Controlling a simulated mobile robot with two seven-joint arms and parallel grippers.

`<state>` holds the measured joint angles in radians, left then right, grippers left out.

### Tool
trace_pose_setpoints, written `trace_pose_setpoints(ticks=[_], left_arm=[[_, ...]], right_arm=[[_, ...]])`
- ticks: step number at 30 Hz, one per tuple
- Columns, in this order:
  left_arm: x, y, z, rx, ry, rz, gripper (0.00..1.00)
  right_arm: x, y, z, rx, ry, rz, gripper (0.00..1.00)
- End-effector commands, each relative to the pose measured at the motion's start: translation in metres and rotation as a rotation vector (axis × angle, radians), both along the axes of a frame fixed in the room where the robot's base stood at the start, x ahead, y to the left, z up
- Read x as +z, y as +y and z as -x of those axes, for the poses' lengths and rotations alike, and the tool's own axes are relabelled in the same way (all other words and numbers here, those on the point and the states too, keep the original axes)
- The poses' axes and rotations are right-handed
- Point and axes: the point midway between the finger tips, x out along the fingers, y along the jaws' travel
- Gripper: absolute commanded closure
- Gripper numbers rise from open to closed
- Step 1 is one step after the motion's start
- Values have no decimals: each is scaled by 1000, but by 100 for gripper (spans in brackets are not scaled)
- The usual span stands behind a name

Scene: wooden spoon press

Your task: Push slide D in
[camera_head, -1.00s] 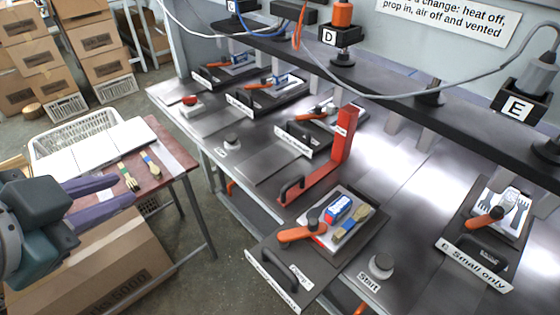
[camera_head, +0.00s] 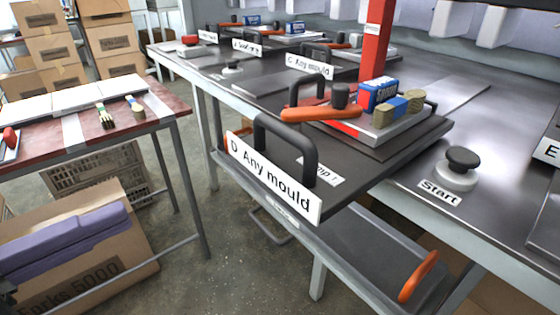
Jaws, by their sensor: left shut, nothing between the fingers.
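Slide D (camera_head: 360,187) is a dark plate with a white sign reading "D Any mould" (camera_head: 268,181) and a black upright handle (camera_head: 286,146). It juts out past the front edge of the bench. On it sit a light mould plate, an orange lever (camera_head: 320,113) with a black knob, a blue box (camera_head: 378,94) and a wooden-and-blue piece (camera_head: 398,108). My left gripper (camera_head: 128,213) shows its purple fingers at the lower left, shut and empty. It is well left of the handle and apart from it. My right gripper is out of view.
A red upright post (camera_head: 374,45) stands behind slide D. A start button (camera_head: 459,168) is to its right. Slide C (camera_head: 309,66) and others are farther back. A side table (camera_head: 85,138) stands at left, with cardboard boxes (camera_head: 75,255) below. Open floor lies between table and bench.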

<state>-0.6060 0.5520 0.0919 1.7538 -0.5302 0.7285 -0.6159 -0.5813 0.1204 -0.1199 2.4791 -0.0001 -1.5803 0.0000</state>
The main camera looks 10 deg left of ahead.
Motion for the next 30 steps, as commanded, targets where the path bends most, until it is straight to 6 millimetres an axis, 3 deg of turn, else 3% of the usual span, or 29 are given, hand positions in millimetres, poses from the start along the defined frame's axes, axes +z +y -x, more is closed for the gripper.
trace_pose_setpoints(ticks=[5,21,30], left_arm=[[-2,-7,-5,-18,-11,-5,100],[-1,-71,-88,-15,-12,-2,100],[-2,-87,-108,-14,-7,-3,100]], right_arm=[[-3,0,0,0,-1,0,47],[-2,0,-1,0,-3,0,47],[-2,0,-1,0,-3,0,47]])
